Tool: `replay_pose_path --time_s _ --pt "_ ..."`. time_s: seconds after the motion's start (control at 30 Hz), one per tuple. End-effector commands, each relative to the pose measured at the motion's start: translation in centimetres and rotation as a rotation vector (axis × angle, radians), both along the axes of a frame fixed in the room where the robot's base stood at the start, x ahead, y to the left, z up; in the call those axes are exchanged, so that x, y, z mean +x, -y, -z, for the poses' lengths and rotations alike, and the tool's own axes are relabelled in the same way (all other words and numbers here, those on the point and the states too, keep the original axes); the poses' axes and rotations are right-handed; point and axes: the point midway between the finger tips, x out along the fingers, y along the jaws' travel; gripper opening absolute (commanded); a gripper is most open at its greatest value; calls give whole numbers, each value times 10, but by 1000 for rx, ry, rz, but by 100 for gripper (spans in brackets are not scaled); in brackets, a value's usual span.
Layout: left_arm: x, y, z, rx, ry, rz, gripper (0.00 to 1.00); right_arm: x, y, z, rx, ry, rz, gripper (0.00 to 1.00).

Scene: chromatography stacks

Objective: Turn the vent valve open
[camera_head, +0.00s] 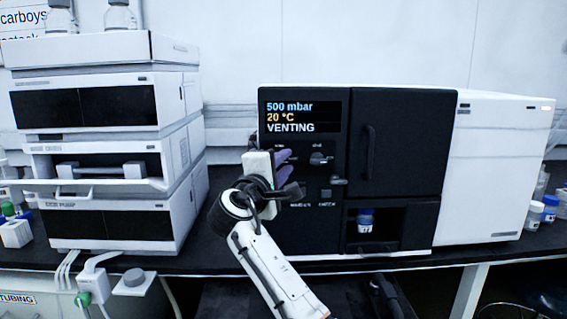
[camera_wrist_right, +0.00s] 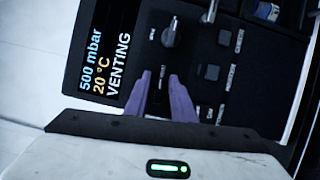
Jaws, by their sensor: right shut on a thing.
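The vacuum instrument's black front panel (camera_head: 300,225) carries a display (camera_head: 300,117) reading 500 mbar, 20 °C and VENTING. My right gripper (camera_head: 284,163) is at the left of this panel, below the display. In the right wrist view its two purple fingers (camera_wrist_right: 160,85) are shut on a small dark handle (camera_wrist_right: 162,74), which I take as the vent valve; the fingers hide most of it. Its label is too small to read. A second, grey lever knob (camera_head: 320,158) sits to the right, apart from the fingers. My left gripper is not in view.
Square buttons (camera_wrist_right: 211,72) lie beside the fingers on the panel. To the right are a black door with a handle (camera_head: 369,152) and a recess holding a blue-capped vial (camera_head: 365,221). A white stacked instrument (camera_head: 100,220) stands at left, with a gap before the panel.

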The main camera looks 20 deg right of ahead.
Motion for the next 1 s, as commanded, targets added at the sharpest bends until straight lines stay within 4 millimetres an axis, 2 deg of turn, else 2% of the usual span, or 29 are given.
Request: replay_pose_path --time_s 0.3,0.8,0.83,1.0 --pt "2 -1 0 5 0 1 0 0 -1 3 102 25 -1 0" --pt "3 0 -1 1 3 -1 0 0 -1 3 116 30 -1 0" --pt "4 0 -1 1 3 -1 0 0 -1 3 116 30 -1 26" --pt "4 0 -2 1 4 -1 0 0 0 2 114 30 -1 28"
